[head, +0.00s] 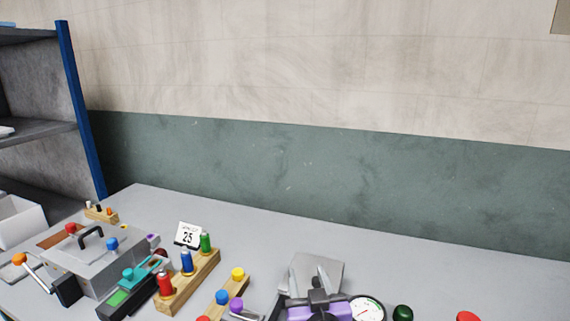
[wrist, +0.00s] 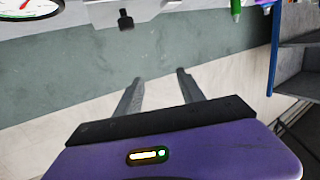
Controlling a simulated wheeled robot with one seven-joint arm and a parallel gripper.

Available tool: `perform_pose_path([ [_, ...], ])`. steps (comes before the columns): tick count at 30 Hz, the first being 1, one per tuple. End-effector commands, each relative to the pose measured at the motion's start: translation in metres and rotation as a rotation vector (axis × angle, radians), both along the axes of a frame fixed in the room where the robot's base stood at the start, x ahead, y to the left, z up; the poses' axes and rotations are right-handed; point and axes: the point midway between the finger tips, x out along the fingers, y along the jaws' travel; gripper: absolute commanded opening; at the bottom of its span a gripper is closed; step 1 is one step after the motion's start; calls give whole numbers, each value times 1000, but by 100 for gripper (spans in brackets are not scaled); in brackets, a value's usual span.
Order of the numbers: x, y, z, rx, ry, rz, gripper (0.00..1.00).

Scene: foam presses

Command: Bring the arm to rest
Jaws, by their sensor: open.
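My gripper (wrist: 160,76) is open, with its two grey fingers apart and nothing between them in the wrist view. Behind the fingers are a black bar and a purple body with a small lit strip. In the head view my gripper (head: 324,277) is at the bottom, right of centre, above the grey bench (head: 400,263). A light grey plate (head: 302,268) shows just behind it. My arm is mostly out of view.
A grey press (head: 98,270) with an orange-knobbed lever stands at the left. A blue-post shelf (head: 81,110) stands far left. The back-right bench is clear.

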Motion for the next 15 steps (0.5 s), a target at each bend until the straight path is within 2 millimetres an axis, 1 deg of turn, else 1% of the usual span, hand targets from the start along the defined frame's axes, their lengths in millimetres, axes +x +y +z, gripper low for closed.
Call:
perform_pose_path([
  [1, -12, -1, -4, 7, -19, 16, 46],
  [5, -43, -7, -12, 21, -70, 47, 46],
  [8, -74, -15, -21, 35, -103, 61, 46],
  [9, -88, -19, -25, 41, -114, 65, 46],
  [11, -110, -26, -30, 48, -130, 67, 46],
  [12, -125, -31, -33, 52, -140, 66, 46],
  [14, -147, -39, -38, 57, -152, 61, 46],
  [15, -162, -45, -41, 60, -158, 57, 46],
])
